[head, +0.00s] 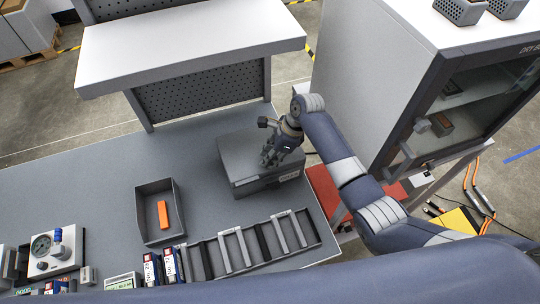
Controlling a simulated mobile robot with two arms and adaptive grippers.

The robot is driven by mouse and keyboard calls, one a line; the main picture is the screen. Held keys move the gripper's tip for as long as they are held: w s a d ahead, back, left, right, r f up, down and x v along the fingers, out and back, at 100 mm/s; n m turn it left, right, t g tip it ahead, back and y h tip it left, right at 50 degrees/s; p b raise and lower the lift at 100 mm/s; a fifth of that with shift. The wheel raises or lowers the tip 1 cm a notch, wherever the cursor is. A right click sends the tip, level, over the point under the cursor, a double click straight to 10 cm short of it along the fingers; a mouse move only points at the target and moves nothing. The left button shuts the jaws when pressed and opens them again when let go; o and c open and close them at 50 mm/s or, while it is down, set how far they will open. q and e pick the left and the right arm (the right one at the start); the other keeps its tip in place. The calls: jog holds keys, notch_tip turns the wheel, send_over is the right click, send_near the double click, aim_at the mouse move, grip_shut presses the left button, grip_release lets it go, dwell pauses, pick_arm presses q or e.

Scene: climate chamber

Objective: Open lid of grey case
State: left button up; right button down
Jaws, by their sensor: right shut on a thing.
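The grey case (240,170) stands on the grey workbench near its right end, with a pale label on its front side. Its lid looks down, though my right gripper hides part of the top. My right gripper (268,158) is at the case's top right part, its fingers pointing down and shut on a part of the case. Which part lies between the fingers is too small to tell. My left gripper is not in view.
An open grey bin (140,213) with an orange item (163,214) stands left of the case. A slotted rack (316,238) lies in front. A shelf (190,45) rises behind, and a dry cabinet (385,80) stands to the right.

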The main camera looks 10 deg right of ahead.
jog(key=shift+w+r, duration=0.2)
jog(key=shift+r, duration=0.05)
